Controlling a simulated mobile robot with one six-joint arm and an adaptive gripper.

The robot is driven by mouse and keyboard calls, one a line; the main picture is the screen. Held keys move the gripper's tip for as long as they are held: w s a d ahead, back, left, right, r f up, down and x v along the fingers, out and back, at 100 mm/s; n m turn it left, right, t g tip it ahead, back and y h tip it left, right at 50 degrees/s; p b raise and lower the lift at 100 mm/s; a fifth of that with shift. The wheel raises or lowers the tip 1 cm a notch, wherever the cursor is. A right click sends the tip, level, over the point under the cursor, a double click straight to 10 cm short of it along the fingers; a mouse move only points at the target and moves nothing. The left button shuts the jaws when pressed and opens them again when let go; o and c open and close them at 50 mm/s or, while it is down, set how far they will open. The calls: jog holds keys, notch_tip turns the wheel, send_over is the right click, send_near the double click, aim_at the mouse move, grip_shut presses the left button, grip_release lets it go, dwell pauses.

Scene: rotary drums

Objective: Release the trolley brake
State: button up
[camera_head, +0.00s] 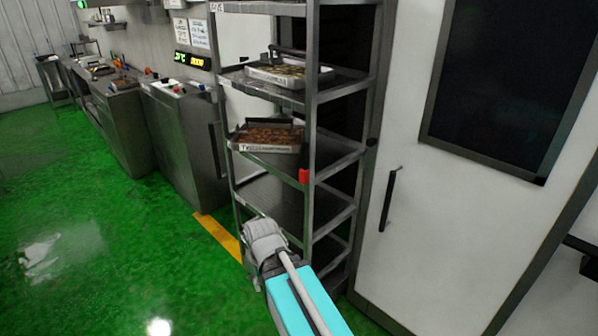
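The trolley is a tall grey metal rack (313,120) with several shelves, standing upright in the middle of the view. A small red part (304,176) sits on its front post, at about mid-height; I cannot tell whether this is the brake. My gripper (262,238) is in front of the trolley's lower left part, below and to the left of the red part. Its fingers are not clear enough to show whether they are open or shut. The gripper and my arm hide part of the trolley's lower shelves and base, and no wheels are visible.
Trays of food (270,137) (290,73) sit on the trolley's shelves. A white door (410,230) with a black handle and dark window stands at right. Steel counters (180,130) line the wall at left. A yellow floor stripe (218,233) meets the trolley. Green floor is clear at left.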

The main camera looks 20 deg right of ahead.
jog(key=shift+o, duration=1.4)
jog(key=shift+d, duration=0.1)
jog(key=w+d+r+m+t+h+b, duration=0.2)
jog(key=w+d+r+m+h, duration=0.1)
jog(key=w+d+m+h, duration=0.6)
jog(key=w+d+r+m+t+h+b, duration=0.1)
jog(key=w+r+m+t+h, duration=0.3)
jog(key=w+r+h, duration=0.4)
jog(key=w+r+m+b, duration=0.1)
jog(key=w+r, duration=0.2)
jog(key=shift+w+r, duration=0.4)
jog(key=shift+d, duration=0.15)
